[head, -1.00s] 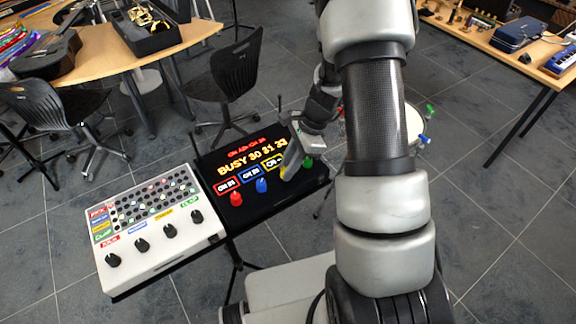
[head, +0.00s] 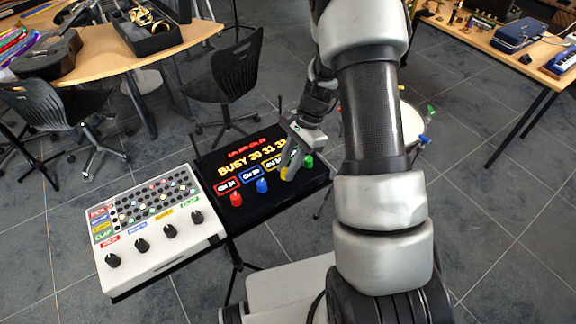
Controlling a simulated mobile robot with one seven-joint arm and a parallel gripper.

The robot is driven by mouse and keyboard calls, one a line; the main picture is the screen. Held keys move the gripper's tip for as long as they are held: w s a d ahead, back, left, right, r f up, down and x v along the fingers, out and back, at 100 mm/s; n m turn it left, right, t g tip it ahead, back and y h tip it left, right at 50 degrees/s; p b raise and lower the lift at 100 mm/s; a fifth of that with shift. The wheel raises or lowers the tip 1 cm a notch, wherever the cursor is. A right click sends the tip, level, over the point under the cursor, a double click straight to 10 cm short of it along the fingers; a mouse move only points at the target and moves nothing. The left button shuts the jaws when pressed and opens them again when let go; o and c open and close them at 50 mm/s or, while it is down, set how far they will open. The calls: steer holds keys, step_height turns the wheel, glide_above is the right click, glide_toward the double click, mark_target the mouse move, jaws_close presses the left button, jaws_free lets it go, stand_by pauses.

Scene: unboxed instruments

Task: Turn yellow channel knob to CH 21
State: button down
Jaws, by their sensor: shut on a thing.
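The yellow channel knob (head: 285,174) is on the black panel (head: 210,187), right of the blue knob (head: 262,186) and left of the green knob (head: 308,161). My gripper (head: 286,171) comes down from the upper right and is shut on the yellow knob, hiding most of it. The panel has a red text line (head: 250,147) and a yellow line (head: 250,160) reading "BUSY 30 31 3-", its end partly hidden by my gripper. The small label above the yellow knob (head: 272,163) is partly covered; its number cannot be read.
A red knob (head: 236,199) sits at the panel's left. A white drum machine (head: 160,262) with several black knobs stands left of the panel. Black chairs (head: 226,85) and a wooden table (head: 105,62) are behind. A drum (head: 411,122) stands behind my arm.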

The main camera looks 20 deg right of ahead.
steer(key=c, duration=1.6)
jaws_free()
steer(key=shift+o, duration=0.2)
steer(key=shift+r, duration=0.1)
steer(key=v, duration=1.7)
steer(key=shift+r, duration=0.2)
steer(key=shift+a, duration=0.1)
steer(key=s+a+r+n+t+h+p, duration=0.1)
steer(key=s+a+r+n+t+h, duration=0.1)
steer(key=s+r+n, duration=0.5)
steer(key=s+a+r+n+t+h+p, duration=0.2)
steer(key=s+a+r+n+t, duration=0.3)
steer(key=s+r, duration=0.6)
steer(key=s+n, duration=0.2)
steer(key=shift+s, duration=0.35)
